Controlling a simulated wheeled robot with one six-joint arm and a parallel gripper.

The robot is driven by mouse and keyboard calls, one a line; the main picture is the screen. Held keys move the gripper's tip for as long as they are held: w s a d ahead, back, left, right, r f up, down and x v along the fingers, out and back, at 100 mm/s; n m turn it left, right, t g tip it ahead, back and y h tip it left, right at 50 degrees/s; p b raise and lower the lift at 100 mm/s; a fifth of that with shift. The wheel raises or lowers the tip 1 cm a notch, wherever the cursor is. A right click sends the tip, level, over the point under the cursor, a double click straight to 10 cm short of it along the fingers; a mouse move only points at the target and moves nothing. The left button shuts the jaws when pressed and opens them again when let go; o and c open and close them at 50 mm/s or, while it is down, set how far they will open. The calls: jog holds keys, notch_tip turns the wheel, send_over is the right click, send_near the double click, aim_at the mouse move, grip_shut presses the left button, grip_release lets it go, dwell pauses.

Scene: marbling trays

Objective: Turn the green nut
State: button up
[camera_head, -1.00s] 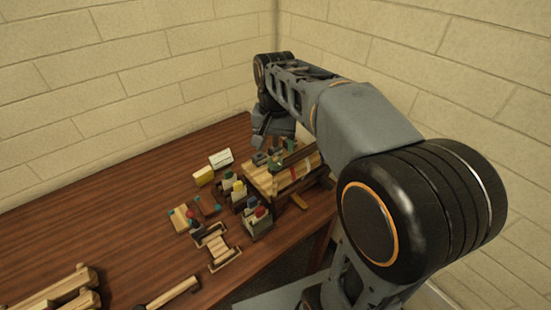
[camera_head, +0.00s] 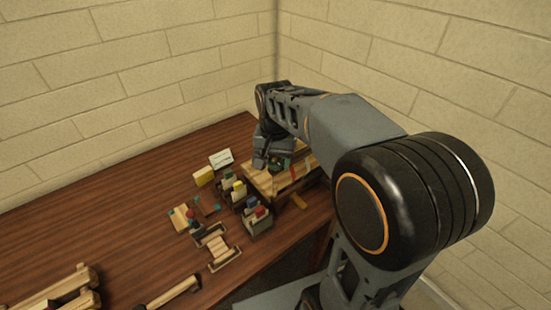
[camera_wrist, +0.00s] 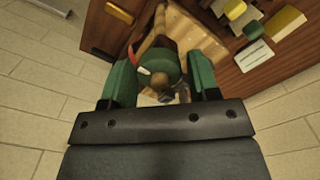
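The green nut (camera_wrist: 158,64) is a round green piece with a brown knob-like end at its middle, on the wooden press (camera_wrist: 196,38). In the wrist view my gripper (camera_wrist: 163,62) has its two green fingers spread, one on each side of the nut. The left finger is close to the nut's edge; I cannot tell if it touches. A narrow gap shows at the right finger. In the head view the press (camera_head: 262,183) stands at the table's right edge. My gripper (camera_head: 277,166) is low over its top and hides most of the nut.
A yellow block (camera_head: 204,176) and a white card (camera_head: 220,158) stand left of the press. Several small bins with coloured pieces (camera_head: 239,190) stand in front of it. A small wooden frame (camera_head: 222,252) lies nearer. The table's left part (camera_head: 100,215) is mostly clear.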

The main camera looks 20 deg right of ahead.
jog(key=c, duration=0.6)
jog(key=shift+m, duration=0.3)
jog(key=m, duration=0.6)
jog(key=shift+m, duration=0.3)
jog(key=m, duration=0.3)
jog(key=shift+m, duration=2.2)
